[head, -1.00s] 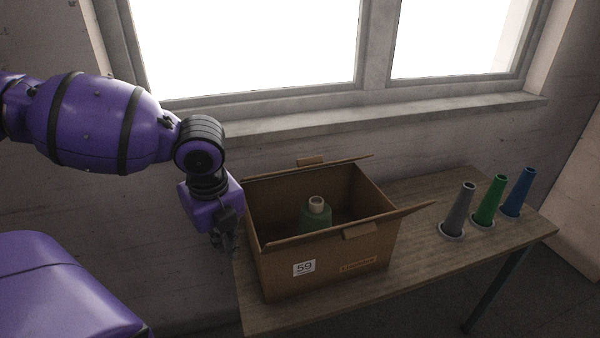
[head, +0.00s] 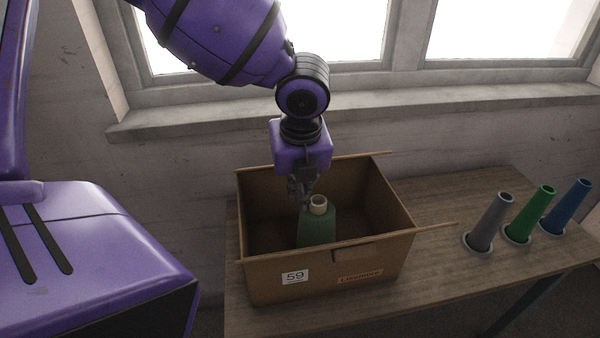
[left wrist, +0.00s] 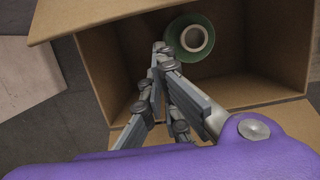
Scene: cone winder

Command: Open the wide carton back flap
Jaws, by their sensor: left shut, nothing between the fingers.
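The wide brown carton (head: 325,268) stands open at the top on the table. Its back flap (head: 362,155) shows nearly edge-on as a thin strip along the far rim; its middle is hidden behind my left gripper (head: 301,198). This gripper is shut and empty, pointing down over the carton's opening. It is just in front of the back rim and beside the top of the green cone (head: 317,228) inside. In the left wrist view the shut fingers (left wrist: 160,65) appear over the carton's inside, close to the cone (left wrist: 190,37). My right gripper is not in view.
Grey (head: 489,222), green (head: 529,214) and blue (head: 567,207) cones stand on the table (head: 440,262) to the right. The window sill (head: 430,100) and wall are behind. Bare tabletop lies between the carton and the cones.

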